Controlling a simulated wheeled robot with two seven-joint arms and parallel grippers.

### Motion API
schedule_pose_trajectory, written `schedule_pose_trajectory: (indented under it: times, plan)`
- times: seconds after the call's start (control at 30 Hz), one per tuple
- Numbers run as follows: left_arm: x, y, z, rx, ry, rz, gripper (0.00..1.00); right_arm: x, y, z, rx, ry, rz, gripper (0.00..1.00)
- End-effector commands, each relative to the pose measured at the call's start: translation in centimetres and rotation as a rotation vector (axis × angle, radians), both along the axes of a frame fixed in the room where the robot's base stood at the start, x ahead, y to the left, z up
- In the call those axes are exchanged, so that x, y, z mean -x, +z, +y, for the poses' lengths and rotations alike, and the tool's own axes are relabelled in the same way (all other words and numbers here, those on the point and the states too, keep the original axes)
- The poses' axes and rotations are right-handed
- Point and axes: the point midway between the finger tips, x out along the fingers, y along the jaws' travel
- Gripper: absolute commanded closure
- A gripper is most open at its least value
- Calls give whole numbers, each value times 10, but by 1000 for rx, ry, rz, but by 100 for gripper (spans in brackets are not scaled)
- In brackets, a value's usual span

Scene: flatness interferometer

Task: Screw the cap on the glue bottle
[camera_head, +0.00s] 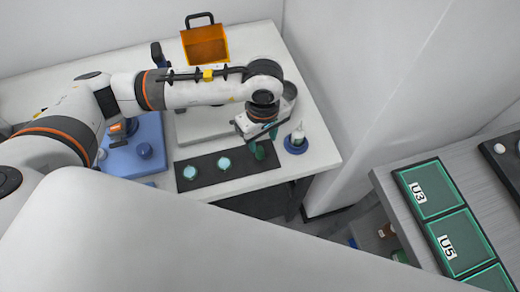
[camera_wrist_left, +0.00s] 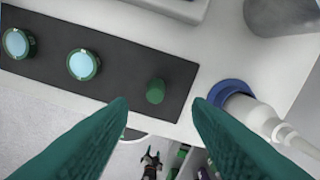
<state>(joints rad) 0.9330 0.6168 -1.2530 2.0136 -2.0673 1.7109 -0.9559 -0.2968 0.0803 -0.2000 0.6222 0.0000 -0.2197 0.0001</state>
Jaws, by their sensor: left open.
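The glue bottle (camera_head: 298,134) stands in a round blue holder (camera_head: 295,147) near the table's right end. The bottle is white with a narrow nozzle and shows no cap on it in the left wrist view (camera_wrist_left: 248,108). A small dark green cap (camera_wrist_left: 155,91) stands on the right end of a black mat (camera_wrist_left: 110,88). My left gripper (camera_head: 263,150) is open and empty over that end of the mat. In the left wrist view its two green fingers (camera_wrist_left: 160,107) are spread on either side of the cap, apart from it. My right gripper is not seen.
Two round pieces with light blue faces (camera_head: 178,178) (camera_head: 224,164) lie on the mat. A blue block (camera_head: 135,157) is at left, and an orange bin (camera_head: 205,45) at the back. A bench with green trays (camera_head: 432,190) stands at right, across a gap.

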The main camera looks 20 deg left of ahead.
Motion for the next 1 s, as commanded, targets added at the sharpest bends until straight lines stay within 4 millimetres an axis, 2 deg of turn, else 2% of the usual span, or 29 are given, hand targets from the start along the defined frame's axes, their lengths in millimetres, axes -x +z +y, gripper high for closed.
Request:
schedule_pose_trajectory:
  times: [0.17,0.3,0.47,0.83,1.0]
  plan:
    - [1,-8,3,-1,2,4,55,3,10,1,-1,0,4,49]
    - [2,-29,8,-3,2,5,55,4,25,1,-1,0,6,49]
    - [1,-48,7,0,1,3,55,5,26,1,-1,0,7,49]
    - [0,-52,7,1,0,1,55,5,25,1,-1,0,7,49]
    - [0,-51,7,1,0,1,81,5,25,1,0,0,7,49]
